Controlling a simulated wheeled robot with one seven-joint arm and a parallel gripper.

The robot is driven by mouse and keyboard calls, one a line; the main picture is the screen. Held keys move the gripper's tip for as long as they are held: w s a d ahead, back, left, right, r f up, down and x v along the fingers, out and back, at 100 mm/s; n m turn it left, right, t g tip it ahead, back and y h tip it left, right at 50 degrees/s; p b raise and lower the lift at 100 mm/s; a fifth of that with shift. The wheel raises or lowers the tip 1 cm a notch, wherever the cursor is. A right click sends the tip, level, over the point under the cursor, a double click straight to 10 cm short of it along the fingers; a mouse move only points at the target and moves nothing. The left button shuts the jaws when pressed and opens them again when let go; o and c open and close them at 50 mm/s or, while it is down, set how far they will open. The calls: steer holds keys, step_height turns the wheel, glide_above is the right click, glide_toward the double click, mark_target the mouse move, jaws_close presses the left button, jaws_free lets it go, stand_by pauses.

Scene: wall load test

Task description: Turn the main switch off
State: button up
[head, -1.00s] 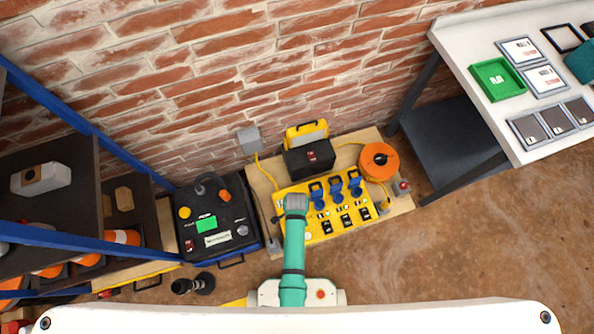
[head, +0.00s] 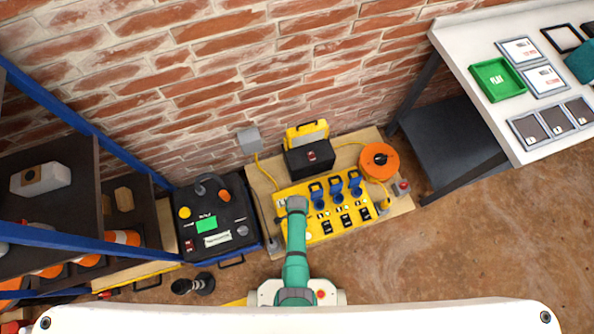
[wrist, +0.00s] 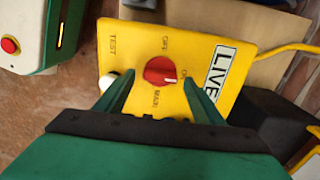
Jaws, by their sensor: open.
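The main switch is a red round knob (wrist: 160,71) on a yellow panel (wrist: 213,52), with OFF, MAIN and a partly hidden ON printed around it. Its white mark points to the lower right, toward the ON label. My gripper (wrist: 158,78) is open, with one green finger on each side of the knob's lower part in the wrist view. I cannot tell whether the fingers touch it. In the head view the yellow panel (head: 312,236) stands on a board by the brick wall; my arm covers its left part and hides the knob.
A LIVE label (wrist: 219,70) and a white button (wrist: 107,82) sit beside the knob. Blue levers (head: 336,189) stand on the panel to the right. A black unit (head: 215,215) stands left, an orange reel (head: 379,161) right, and a black box (head: 309,158) behind.

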steer(key=shift+f, duration=0.3)
steer(key=c, duration=1.1)
